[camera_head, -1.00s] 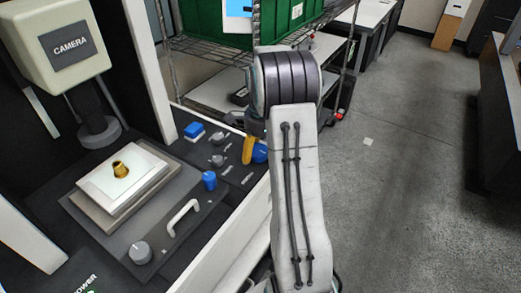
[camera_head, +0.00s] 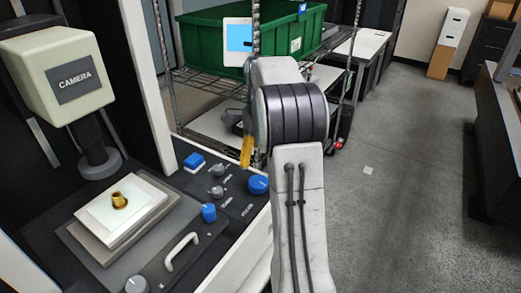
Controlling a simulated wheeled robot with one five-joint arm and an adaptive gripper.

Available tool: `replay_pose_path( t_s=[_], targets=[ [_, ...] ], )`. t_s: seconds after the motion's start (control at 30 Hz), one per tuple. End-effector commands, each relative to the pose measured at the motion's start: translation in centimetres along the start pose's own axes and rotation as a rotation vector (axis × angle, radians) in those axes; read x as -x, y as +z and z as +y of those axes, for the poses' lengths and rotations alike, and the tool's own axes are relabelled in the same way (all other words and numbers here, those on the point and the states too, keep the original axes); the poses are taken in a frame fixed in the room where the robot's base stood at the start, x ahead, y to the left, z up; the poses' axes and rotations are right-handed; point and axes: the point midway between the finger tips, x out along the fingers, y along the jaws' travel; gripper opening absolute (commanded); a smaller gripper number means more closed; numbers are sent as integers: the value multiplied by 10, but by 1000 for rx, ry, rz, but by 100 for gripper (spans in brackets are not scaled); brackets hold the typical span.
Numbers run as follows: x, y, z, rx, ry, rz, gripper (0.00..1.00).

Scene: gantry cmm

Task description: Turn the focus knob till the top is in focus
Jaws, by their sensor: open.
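A round blue knob (camera_head: 258,184) stands at the right end of the dark control panel (camera_head: 225,195). A second blue knob (camera_head: 209,213) stands nearer to me, by the handle. The panel labels are too small to read, so I cannot tell which is the focus knob. My gripper (camera_head: 247,152) is open, above and behind the right blue knob and apart from it. One yellow finger shows; the rest is hidden behind my arm. A brass part (camera_head: 119,200) sits on a white plate (camera_head: 135,213) below the camera head (camera_head: 58,75). A small screen (camera_head: 238,42) shows plain light blue.
A white handle (camera_head: 181,251) and a grey dial (camera_head: 137,284) are nearer. A green crate (camera_head: 205,37) stands on a wire rack behind. Open floor lies to the right.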

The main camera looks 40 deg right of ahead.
Motion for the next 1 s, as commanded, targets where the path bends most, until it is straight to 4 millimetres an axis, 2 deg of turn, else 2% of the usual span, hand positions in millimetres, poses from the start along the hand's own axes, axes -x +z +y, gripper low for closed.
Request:
replay_pose_path(
  t_s=[0.23,0.67,0.77,1.0],
  targets=[
    [16,0,0,-1,-1,0,82],
    [18,-3,0,-6,0,0,82],
    [19,-15,2,-34,0,0,82],
    [24,-78,14,-177,6,0,82]
  ],
)
